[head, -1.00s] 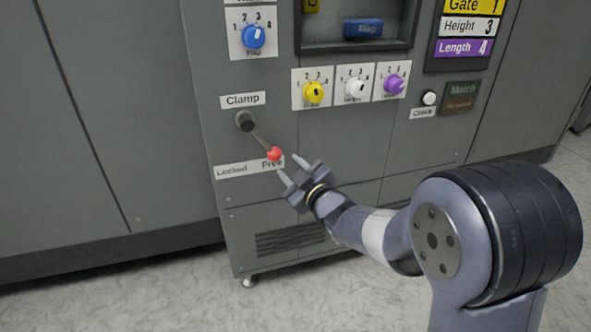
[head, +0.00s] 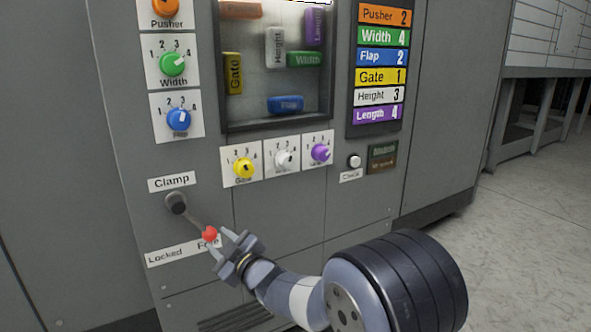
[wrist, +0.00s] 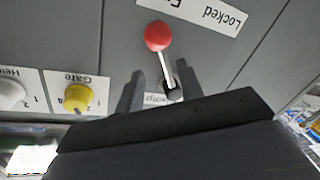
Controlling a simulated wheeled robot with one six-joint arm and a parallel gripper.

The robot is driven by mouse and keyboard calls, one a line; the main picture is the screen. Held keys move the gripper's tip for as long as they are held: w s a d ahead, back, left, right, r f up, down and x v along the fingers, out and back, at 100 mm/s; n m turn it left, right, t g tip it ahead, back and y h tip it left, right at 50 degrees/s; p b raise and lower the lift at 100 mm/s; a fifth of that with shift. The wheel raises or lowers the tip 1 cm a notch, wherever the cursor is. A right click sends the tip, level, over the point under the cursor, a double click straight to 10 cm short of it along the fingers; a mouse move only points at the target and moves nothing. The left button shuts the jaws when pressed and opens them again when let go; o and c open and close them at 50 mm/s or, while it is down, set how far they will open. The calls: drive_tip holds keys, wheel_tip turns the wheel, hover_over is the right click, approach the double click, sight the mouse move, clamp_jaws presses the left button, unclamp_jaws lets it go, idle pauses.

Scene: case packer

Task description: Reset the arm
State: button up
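The clamp lever is a dark pivot (head: 176,203) with a thin metal rod and a red ball knob (head: 209,234). The lever slants down to the right, its knob at the "Free" end of the Locked/Free label (head: 172,255). My gripper (head: 217,240) is open just right of and below the knob, with its fingers apart. In the wrist view the red knob (wrist: 157,36) lies beyond the fingertips, and the rod runs between the two fingers. I cannot tell whether a finger touches the lever.
The grey cabinet front carries a width dial (head: 173,63), a flap dial (head: 178,119), a yellow gate dial (head: 243,168), and a white check button (head: 354,161). A recessed window (head: 277,124) holds several coloured blocks. A settings panel (head: 380,70) is to its right. Open floor lies at right.

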sight(204, 230)
drive_tip(key=b+x, duration=0.1)
drive_tip(key=x, duration=0.5)
drive_tip(key=shift+w+a, duration=0.1)
drive_tip(key=shift+a, duration=0.1)
drive_tip(key=shift+a+f+m, duration=0.1)
drive_tip(key=shift+a+m, duration=0.05)
drive_tip(key=shift+m, duration=0.15)
